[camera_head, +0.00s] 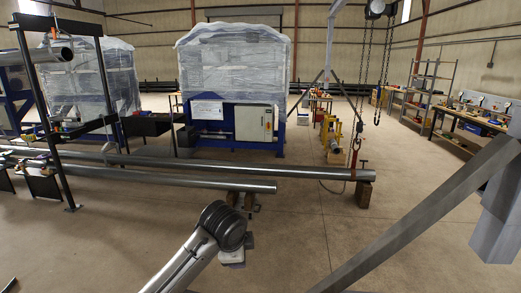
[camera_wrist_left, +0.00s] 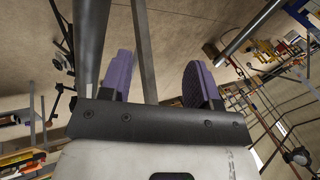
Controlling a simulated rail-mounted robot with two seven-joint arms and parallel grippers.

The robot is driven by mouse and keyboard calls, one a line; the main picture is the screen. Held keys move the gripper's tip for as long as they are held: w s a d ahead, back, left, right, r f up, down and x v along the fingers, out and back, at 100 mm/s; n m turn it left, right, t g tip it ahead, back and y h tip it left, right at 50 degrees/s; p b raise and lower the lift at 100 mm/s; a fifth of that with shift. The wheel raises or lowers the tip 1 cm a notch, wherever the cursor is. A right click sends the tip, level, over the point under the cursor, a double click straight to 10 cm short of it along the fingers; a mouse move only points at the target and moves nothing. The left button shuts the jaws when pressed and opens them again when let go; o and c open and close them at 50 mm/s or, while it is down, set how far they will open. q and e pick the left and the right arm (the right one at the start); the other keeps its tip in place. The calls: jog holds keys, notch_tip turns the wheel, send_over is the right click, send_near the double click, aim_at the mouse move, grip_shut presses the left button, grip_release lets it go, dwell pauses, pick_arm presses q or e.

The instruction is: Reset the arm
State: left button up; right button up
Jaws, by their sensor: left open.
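My left arm comes in from the bottom of the head view and bends at a dark joint; the gripper itself is mostly hidden there. In the left wrist view my left gripper (camera_wrist_left: 160,78) has two purple pads set wide apart. A thin grey bar (camera_wrist_left: 145,45) shows between the pads, at a depth I cannot tell. I see nothing clearly held. My right gripper is not in view.
Two long metal pipes lie on stands at the left: a rear pipe (camera_head: 310,171) and a front pipe (camera_head: 190,180). A plastic-wrapped machine (camera_head: 235,60) stands behind. Chains (camera_head: 362,90) hang near the pipe end. A workbench (camera_head: 465,120) is at right. The middle floor is clear.

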pick_arm(q)
notch_tip(320, 180, up, 10)
jog(key=s+d+f+n+t+h, duration=0.1)
jog(key=s+d+n+t, duration=0.1)
jog(key=n+t, duration=0.2)
jog(key=s+a+n+t, duration=0.4)
jog(key=s+a+n, duration=0.25)
jog(key=s, duration=0.25)
jog(key=s+a+f+n+g+y, duration=0.1)
jog(key=s+a+f+n+g, duration=0.35)
jog(key=s+f, duration=0.9)
jog(key=s+a+f+n+g+y, duration=0.15)
jog(key=s+a+f, duration=0.55)
jog(key=s+f, duration=0.7)
jog(key=s+f+g, duration=0.4)
jog(key=s+f, duration=0.5)
jog(key=f, duration=0.2)
notch_tip(320, 180, up, 32)
jog(key=p, duration=3.2)
jog(key=shift+w+r+m, duration=0.15)
jog(key=shift+w+m, duration=0.3)
